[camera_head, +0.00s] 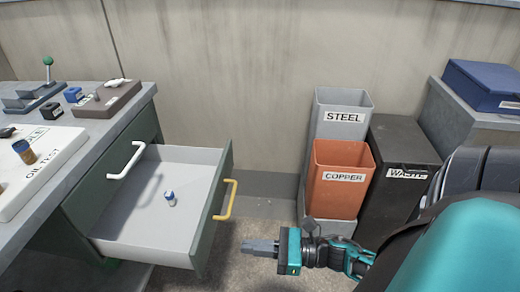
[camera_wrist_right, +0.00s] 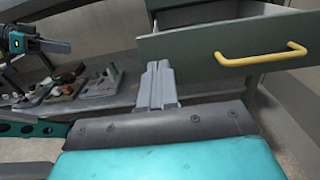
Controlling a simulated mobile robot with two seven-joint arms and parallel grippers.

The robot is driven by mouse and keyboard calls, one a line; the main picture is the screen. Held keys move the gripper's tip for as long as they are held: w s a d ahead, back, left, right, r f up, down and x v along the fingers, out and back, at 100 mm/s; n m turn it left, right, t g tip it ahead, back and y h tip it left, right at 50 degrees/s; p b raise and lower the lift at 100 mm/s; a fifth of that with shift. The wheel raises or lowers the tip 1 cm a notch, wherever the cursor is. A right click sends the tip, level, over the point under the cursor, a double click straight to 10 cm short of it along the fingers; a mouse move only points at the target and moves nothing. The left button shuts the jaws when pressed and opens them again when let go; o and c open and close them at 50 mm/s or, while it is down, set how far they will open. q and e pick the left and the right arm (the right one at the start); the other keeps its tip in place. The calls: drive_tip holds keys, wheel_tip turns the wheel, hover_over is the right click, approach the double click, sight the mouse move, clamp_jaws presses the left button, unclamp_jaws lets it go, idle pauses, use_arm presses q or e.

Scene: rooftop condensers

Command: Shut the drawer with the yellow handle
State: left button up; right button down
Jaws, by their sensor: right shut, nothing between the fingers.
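The drawer with the yellow handle (camera_head: 229,200) is pulled well out of the green cabinet under the bench. Its green front (camera_head: 214,212) faces right, and its pale inside (camera_head: 130,225) holds a small blue and white item (camera_head: 169,198). My right gripper (camera_head: 252,246) is shut and empty, low to the right of the drawer front, pointing left, with a visible gap to it. In the right wrist view its fingers (camera_wrist_right: 157,78) appear below the drawer front (camera_wrist_right: 180,45), left of the handle (camera_wrist_right: 262,58). A gripper, apparently my left (camera_wrist_right: 52,46), shows at the left edge there; its jaws are unclear.
A white handle (camera_head: 126,160) sits on the cabinet front above the open drawer. The bench (camera_head: 98,124) carries several tools and trays. Steel (camera_head: 341,103), copper (camera_head: 340,185) and waste (camera_head: 402,190) bins stand right. Floor between drawer and bins is clear.

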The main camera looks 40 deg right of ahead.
sight(201, 242)
drive_tip(key=x, duration=0.8)
drive_tip(key=shift+w, duration=0.1)
drive_tip(key=shift+w+a, duration=0.4)
drive_tip(key=shift+a, duration=0.05)
use_arm(q)
drive_tip(key=shift+s+f, duration=0.2)
drive_tip(key=shift+f, duration=0.05)
drive_tip(key=shift+a, duration=0.1)
